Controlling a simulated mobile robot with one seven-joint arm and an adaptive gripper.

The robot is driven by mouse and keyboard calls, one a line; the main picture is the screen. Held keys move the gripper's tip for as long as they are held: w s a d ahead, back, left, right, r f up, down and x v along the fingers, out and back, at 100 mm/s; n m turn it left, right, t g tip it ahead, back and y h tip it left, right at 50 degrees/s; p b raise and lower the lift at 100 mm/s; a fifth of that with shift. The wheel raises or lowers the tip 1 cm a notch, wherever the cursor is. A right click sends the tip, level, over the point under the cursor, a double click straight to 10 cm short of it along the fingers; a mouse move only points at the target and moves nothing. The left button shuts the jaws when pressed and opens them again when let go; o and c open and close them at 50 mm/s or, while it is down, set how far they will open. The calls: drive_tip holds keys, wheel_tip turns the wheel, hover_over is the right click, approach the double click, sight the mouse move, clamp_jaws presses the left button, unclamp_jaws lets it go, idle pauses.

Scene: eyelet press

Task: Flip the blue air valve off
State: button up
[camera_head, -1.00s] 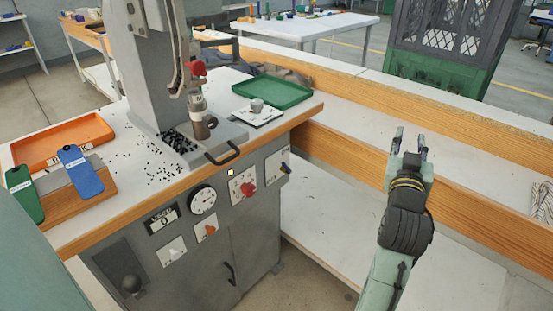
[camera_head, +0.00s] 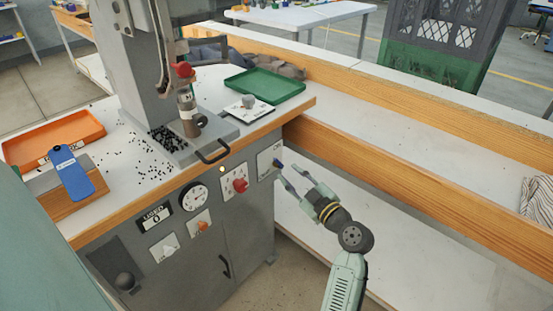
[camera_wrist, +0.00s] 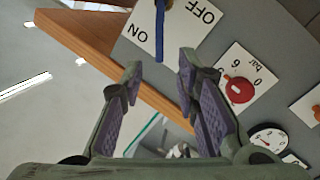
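The blue air valve (camera_head: 278,163) is a small lever on a white ON/OFF plate (camera_head: 266,161) at the right end of the press's front panel. In the wrist view the blue lever (camera_wrist: 159,35) points down the picture from a brass-coloured pivot at the top edge, beside the word ON; OFF (camera_wrist: 203,12) is on its other side. My gripper (camera_head: 291,172) is open and empty, just to the right of the valve. In the wrist view, the lever's tip shows just above the gap between my fingers (camera_wrist: 160,70). I see no contact.
A red knob (camera_head: 240,185), a gauge (camera_head: 193,197) and an orange switch (camera_head: 203,227) sit left of the valve. The wooden table edge (camera_head: 200,170) runs above the panel. A wooden-edged bench (camera_head: 420,190) lies behind and right of my gripper.

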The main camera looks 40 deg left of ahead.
sight(278, 162)
drive_tip(key=p+x, duration=0.2)
drive_tip(key=x, duration=0.5)
drive_tip(key=shift+a+r, duration=0.1)
drive_tip(key=shift+a, duration=0.1)
drive_tip(key=shift+w+a+p, duration=0.2)
drive_tip(key=shift+a+p, duration=0.1)
drive_tip(key=shift+a, duration=0.15)
drive_tip(key=shift+c, duration=0.6)
clamp_jaws()
